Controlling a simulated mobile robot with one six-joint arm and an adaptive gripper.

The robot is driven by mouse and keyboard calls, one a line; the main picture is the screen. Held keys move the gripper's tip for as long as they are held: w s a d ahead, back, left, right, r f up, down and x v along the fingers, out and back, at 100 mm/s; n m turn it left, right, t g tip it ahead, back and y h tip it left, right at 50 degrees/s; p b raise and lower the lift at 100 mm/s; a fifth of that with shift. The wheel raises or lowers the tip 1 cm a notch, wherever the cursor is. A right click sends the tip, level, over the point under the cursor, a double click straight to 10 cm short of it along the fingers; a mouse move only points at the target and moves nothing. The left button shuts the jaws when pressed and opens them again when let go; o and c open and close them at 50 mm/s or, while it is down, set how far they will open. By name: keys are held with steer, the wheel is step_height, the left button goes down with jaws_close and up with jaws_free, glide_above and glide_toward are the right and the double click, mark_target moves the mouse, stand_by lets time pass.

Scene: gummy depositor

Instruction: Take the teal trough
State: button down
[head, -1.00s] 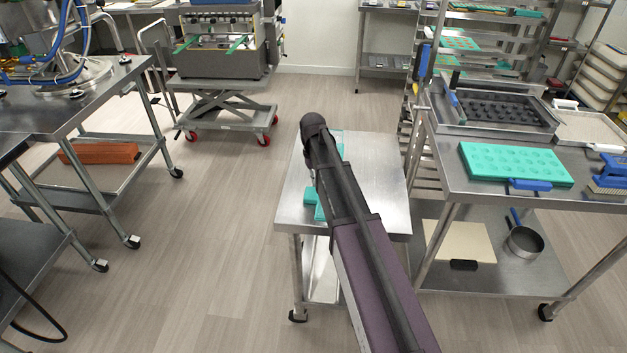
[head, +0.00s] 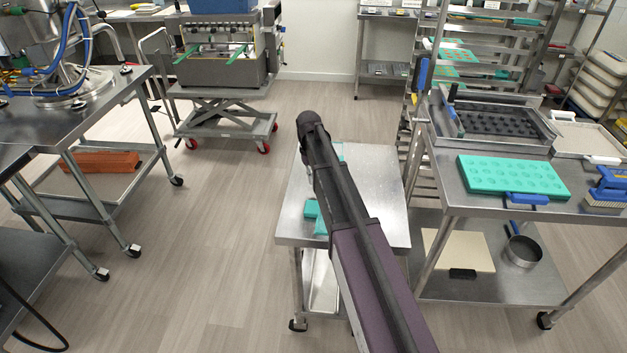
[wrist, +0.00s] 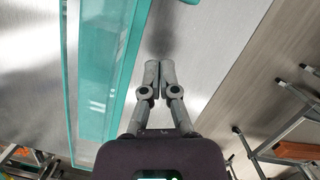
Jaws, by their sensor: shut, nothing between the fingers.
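The teal trough (wrist: 128,75) is a long shape with raised teal rims, lying on a steel tabletop in the left half of the wrist view. In the head view, parts of teal things (head: 312,208) show on the small steel table, with my arm covering much of that area. My gripper (wrist: 152,66) is shut and empty. In the wrist view its fingertips are just right of the trough's right rim; I cannot tell their height above it. A small teal edge (wrist: 191,2) shows at the top of the wrist view.
The small steel table (head: 375,175) has bare top to the right of my arm. A steel bench (head: 450,185) stands close on the right, carrying a teal mould tray (head: 512,177) and a blue-handled brush (head: 607,190). Open floor (head: 225,230) lies to the left.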

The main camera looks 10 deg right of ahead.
steer(key=p+v, duration=0.6)
steer(key=v, duration=0.1)
stand_by(0.3)
steer(key=shift+s, duration=0.2)
steer(key=s+t, duration=0.2)
steer(key=s, duration=2.3)
steer(key=shift+d+f+m+t, duration=0.2)
steer(key=shift+f+m+t, duration=0.1)
steer(key=shift+f+t, duration=0.1)
steer(key=shift+w, duration=0.1)
steer(key=c, duration=0.6)
jaws_free()
